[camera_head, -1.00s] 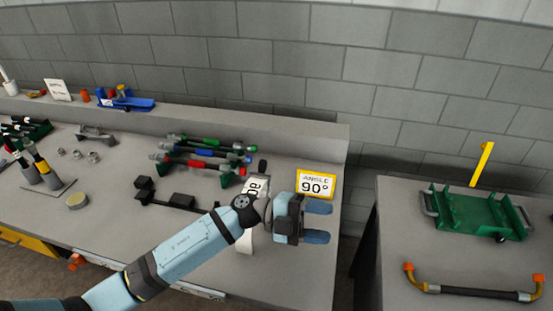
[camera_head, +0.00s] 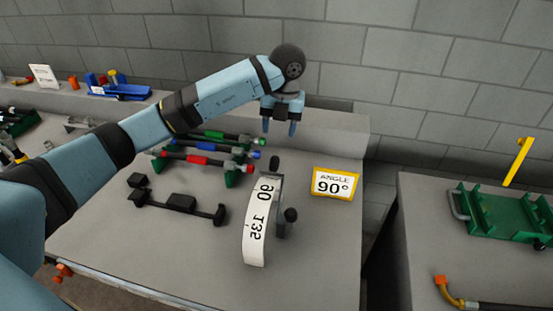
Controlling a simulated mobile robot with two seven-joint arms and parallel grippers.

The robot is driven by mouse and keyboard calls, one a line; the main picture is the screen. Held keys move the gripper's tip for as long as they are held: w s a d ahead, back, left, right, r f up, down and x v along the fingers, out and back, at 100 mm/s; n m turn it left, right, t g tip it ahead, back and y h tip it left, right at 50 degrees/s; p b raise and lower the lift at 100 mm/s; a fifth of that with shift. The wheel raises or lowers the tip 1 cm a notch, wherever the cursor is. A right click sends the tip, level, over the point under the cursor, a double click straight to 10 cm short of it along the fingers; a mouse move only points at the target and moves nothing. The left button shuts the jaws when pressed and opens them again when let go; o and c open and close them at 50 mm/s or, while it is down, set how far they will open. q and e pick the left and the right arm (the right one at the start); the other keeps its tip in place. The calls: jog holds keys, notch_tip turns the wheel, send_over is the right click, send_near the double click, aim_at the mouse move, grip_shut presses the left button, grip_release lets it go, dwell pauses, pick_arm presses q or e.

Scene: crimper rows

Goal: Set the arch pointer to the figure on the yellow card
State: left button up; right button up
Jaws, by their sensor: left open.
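The yellow-edged card (camera_head: 335,184) stands on the bench and reads "ANGLE 90°". Left of it is the arch (camera_head: 257,228), a curved white scale with the figures 90 and 135 showing. A black knob (camera_head: 290,215) sits on a grey part at the arch's right side, and another dark knob (camera_head: 274,162) shows at its far end. I cannot tell where the pointer stands on the scale. My left gripper (camera_head: 281,130) is open and empty, fingers down, above and behind the arch, apart from it. My right gripper is not in view.
A black bracket-like fixture (camera_head: 180,203) lies left of the arch. Behind it, coloured bars (camera_head: 205,159) rest on green supports. Bench around the card is clear.

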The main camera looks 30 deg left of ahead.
aim_at(275, 158)
pick_arm(q)
jog(key=f, duration=0.7)
jog(key=a+f, duration=0.1)
jog(key=f, duration=0.3)
jog(key=shift+s+f, duration=0.15)
jog(key=shift+f, duration=0.05)
grip_shut()
